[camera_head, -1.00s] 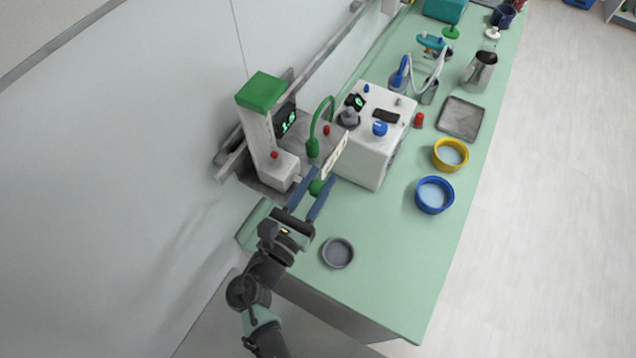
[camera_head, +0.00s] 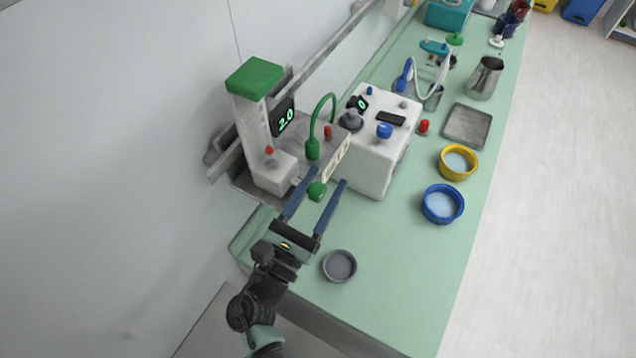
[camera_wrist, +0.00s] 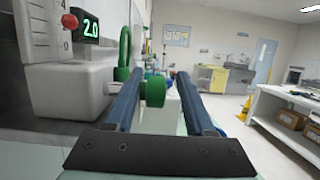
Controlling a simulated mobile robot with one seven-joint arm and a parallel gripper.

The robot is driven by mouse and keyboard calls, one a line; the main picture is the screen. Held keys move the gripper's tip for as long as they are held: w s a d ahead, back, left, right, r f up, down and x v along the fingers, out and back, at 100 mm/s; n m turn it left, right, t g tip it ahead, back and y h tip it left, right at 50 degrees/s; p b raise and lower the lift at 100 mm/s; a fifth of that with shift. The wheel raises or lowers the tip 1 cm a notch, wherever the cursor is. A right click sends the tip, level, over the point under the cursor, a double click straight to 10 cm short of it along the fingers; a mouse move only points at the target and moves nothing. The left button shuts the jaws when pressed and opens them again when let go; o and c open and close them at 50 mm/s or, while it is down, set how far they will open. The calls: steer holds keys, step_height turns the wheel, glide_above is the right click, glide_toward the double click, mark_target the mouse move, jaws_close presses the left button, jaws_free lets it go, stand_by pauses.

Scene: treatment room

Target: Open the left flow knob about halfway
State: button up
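The flowmeter (camera_head: 252,125) is a white upright unit with a green top on the left of the counter. Its display (camera_head: 285,119) reads 2.0, also legible in the wrist view (camera_wrist: 90,27). Its round green knob (camera_head: 317,191) faces my gripper (camera_head: 320,183). My gripper is open, with one blue finger on each side of the knob. In the wrist view the green knob (camera_wrist: 156,92) sits between the fingers, nearer the left one, with a clear gap to the right one. I cannot tell whether the left finger touches it. A green hose (camera_head: 313,140) rises beside the flowmeter.
A white box (camera_head: 370,165) with a blue knob (camera_head: 384,130) and a display reading 0 stands just right of the flowmeter. A grey dish (camera_head: 340,266), a blue bowl (camera_head: 442,204) and a yellow bowl (camera_head: 458,162) stand on the green counter (camera_head: 400,255). The wall is close on the left.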

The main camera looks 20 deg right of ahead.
steer(key=shift+a+f, duration=0.15)
steer(key=shift+a, duration=0.3)
steer(key=b+v, duration=0.4)
steer(key=v, duration=0.8)
steer(key=shift+s, duration=0.35)
